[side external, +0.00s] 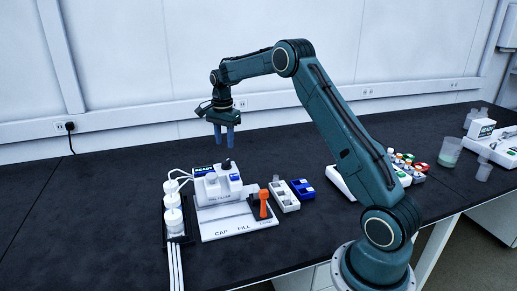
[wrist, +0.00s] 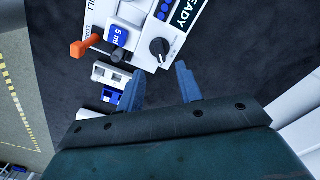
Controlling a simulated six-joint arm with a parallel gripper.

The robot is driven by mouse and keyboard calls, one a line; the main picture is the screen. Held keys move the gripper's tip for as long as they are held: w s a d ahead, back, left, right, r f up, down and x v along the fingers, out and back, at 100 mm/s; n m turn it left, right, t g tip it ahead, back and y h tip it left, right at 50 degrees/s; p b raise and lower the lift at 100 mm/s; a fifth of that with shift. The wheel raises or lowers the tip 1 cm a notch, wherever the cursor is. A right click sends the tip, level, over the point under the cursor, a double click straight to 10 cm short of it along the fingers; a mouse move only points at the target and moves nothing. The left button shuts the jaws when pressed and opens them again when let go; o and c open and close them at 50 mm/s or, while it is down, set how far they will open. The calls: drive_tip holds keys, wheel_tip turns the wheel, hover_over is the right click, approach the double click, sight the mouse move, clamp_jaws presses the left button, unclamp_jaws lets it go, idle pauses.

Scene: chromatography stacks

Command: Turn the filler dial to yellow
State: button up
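The filler (side external: 215,188) is a white machine on a white base, with a blue READY label. It also shows in the wrist view (wrist: 135,14). Its dial (wrist: 159,47) is a black round knob with a light pointer mark, beside the READY label. In the side view a dark knob (side external: 228,163) shows on top of the filler. My gripper (side external: 224,140) is above the filler, fingers pointing down, apart from it. In the wrist view my gripper (wrist: 160,76) is open and empty, its two blue fingers spread just short of the dial. I cannot tell which colour the dial points to.
An orange lever handle (side external: 263,204) stands at the filler's right. A grey-white block (side external: 284,198) and a blue tray (side external: 301,188) lie beyond it. White bottles (side external: 173,220) with tubes stand at the left. The bench behind the filler is clear.

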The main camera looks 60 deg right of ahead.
wheel_tip(320, 180, up, 6)
drive_tip(key=shift+r, duration=0.2)
idle(0.3)
drive_tip(key=s+a+r+n+t, duration=0.3)
drive_tip(key=s+a+r+n, duration=0.6)
drive_tip(key=s+a+r, duration=0.6)
drive_tip(key=s+a+f+n+t, duration=0.1)
drive_tip(key=s+a+f+n, duration=0.1)
drive_tip(key=s, duration=0.4)
drive_tip(key=s+a+f+n, duration=0.3)
drive_tip(key=s+a+n, duration=0.1)
drive_tip(key=s, duration=0.2)
drive_tip(key=s+a+f+n+t, duration=0.1)
drive_tip(key=s+a+f+n, duration=0.1)
drive_tip(key=s, duration=0.5)
drive_tip(key=shift+a+f+n+t, duration=0.35)
drive_tip(key=shift+a+n, duration=0.25)
drive_tip(key=shift+n, duration=0.5)
